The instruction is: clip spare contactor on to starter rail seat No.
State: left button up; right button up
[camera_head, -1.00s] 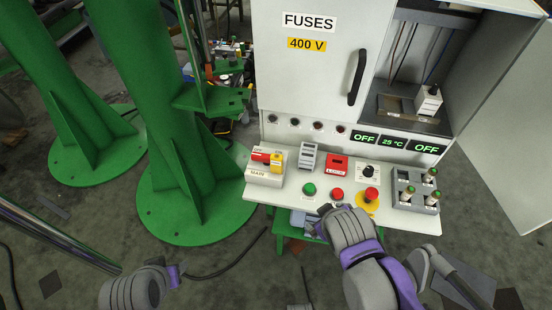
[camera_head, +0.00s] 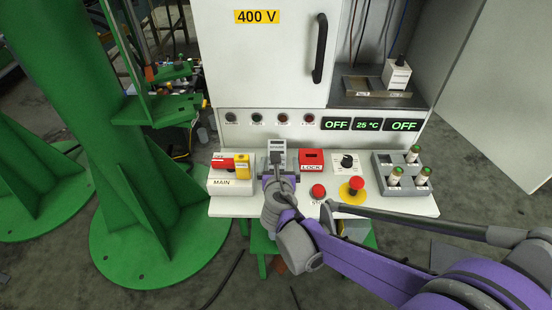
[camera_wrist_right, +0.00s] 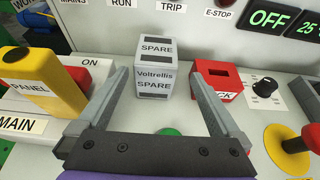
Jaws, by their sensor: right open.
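The spare contactor (camera_wrist_right: 154,70), a pale grey block labelled SPARE and Voltrellis, stands upright on the console shelf. In the head view its top (camera_head: 277,146) shows beyond my right gripper (camera_head: 279,172). In the right wrist view my right gripper (camera_wrist_right: 156,80) is open. Its fingers point toward the contactor, one on each side, with gaps visible. The starter rail (camera_head: 372,93) lies inside the open cabinet bay, with a white and grey contactor (camera_head: 396,76) on its right part and bare space to the left. The seat labels are too small to read. My left gripper is out of view.
A MAIN switch block with a yellow PANEL part (camera_wrist_right: 52,82) is left of the spare contactor. A red LOCK box (camera_head: 311,160) is close on its right. Emergency stop (camera_head: 355,187) and fuse tray (camera_head: 402,176) are farther right. The cabinet door (camera_head: 499,85) stands open.

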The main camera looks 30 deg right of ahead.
jog(key=x, duration=0.3)
jog(key=b+x, duration=0.1)
jog(key=x, duration=0.2)
jog(key=shift+w+b, duration=0.3)
jog(key=shift+w, duration=0.25)
jog(key=shift+r, duration=0.1)
grip_shut()
